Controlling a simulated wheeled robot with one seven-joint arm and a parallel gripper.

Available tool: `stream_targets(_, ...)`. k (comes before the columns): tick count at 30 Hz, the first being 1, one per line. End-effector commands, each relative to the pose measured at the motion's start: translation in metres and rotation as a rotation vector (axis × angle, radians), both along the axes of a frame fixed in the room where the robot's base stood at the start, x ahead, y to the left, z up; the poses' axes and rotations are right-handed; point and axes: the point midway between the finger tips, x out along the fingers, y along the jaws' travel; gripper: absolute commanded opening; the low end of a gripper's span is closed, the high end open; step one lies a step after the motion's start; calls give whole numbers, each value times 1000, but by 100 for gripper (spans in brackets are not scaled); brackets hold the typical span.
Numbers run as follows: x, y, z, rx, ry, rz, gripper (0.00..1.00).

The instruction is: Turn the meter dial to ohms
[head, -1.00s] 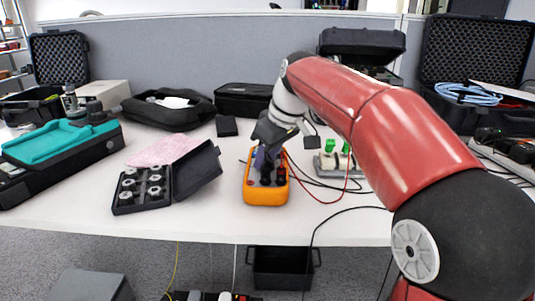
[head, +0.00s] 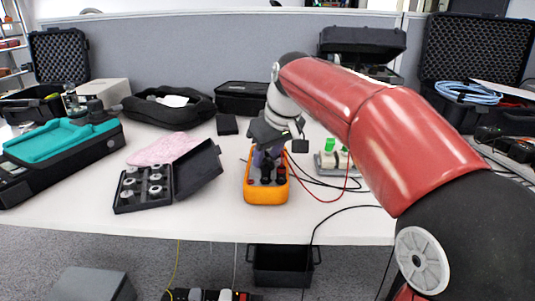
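The meter (head: 266,194) is an orange handheld multimeter lying on the white table near its front edge, at the picture's middle. Black plugs stand at its near end, and a red and a black lead run from it to the right. My gripper (head: 265,158) points down over the middle of the meter. It covers the dial and most of the face, so the dial's setting is hidden. I cannot tell from here whether the fingers are open, or whether they touch the dial.
An open black case (head: 144,190) with several metal fittings lies left of the meter. A teal-topped black unit (head: 60,145) is at far left. A small board with green connectors (head: 329,160) stands to the right among loose cables. A black bin (head: 284,266) is below the table edge.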

Motion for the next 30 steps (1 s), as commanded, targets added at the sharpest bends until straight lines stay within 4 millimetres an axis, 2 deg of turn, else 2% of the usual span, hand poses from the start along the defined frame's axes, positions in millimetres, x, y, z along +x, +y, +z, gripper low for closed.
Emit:
stream_targets(1,0,0,0,0,0,0,40)
stream_targets(4,0,0,0,0,0,0,53)
stream_targets(14,-1,-1,4,1,-1,0,54)
stream_targets(24,-16,-14,54,1,-4,-1,54)
stream_targets(30,-23,-18,71,1,-1,0,54)
